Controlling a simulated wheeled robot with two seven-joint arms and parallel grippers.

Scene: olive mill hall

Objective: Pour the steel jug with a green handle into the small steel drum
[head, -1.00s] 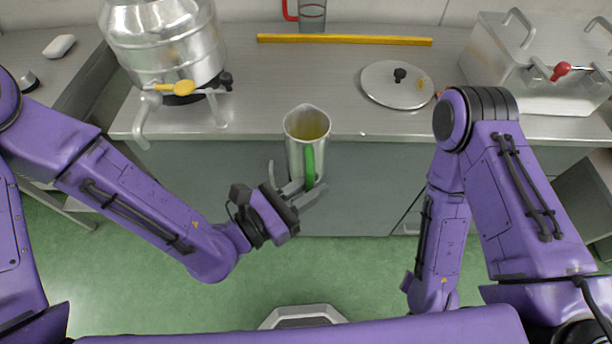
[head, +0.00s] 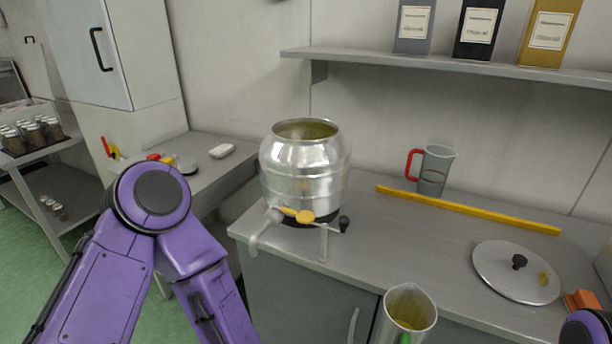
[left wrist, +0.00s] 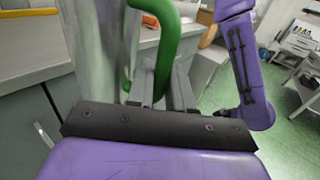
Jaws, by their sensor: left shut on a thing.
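The steel jug (head: 408,309) shows at the bottom of the head view, upright, with yellowish-green liquid inside. Its green handle (left wrist: 164,42) is large in the left wrist view. My left gripper (left wrist: 160,88) is shut on the green handle; in the head view it is below the frame. The small steel drum (head: 303,172) stands on the counter, left of and beyond the jug. Its top is open, with liquid inside, and a yellow-handled tap is at its front. The jug is apart from the drum. My right gripper is in neither view.
The counter (head: 400,240) holds a measuring jug with a red handle (head: 434,170), a yellow bar (head: 465,209) and a round steel lid (head: 515,271). A shelf (head: 430,63) with several tins runs above. A tall cabinet (head: 95,50) stands at the left.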

